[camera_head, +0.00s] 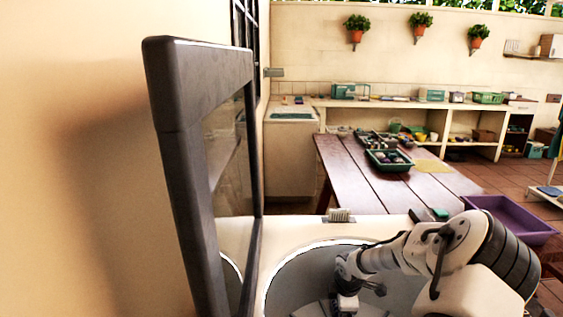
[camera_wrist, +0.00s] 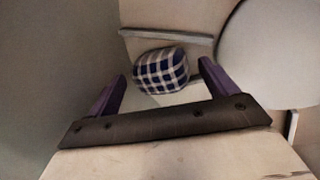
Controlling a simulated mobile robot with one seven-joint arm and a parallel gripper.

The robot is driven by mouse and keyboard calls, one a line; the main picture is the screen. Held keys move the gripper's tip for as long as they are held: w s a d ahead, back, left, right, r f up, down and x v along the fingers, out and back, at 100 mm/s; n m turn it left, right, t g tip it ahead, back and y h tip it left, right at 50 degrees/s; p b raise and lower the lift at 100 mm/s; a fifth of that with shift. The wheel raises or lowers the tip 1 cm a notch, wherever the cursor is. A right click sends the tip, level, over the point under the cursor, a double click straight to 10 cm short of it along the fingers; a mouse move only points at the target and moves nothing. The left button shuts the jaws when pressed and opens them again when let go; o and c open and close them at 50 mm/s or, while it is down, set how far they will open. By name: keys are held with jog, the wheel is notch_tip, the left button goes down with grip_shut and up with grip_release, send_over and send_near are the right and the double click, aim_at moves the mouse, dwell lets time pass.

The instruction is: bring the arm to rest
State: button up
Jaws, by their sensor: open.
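My gripper (camera_wrist: 162,70) is open in the wrist view, its two purple fingers spread apart. A blue-and-white checked object (camera_wrist: 160,72), rounded and soft-looking, shows beyond and between the fingertips. I cannot tell whether the fingers touch it, but no grip on it shows. The checked object cannot be made out in the head view.
A small brush-like item (camera_head: 340,215) lies at the basin's far edge. A purple tray (camera_head: 530,230) is at right. A wooden table (camera_head: 340,165) with a green crate (camera_head: 388,167) stands behind.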

jog(key=shift+w+r+p, duration=0.1)
jog(key=shift+r+p, duration=0.2)
jog(key=shift+r, duration=0.75)
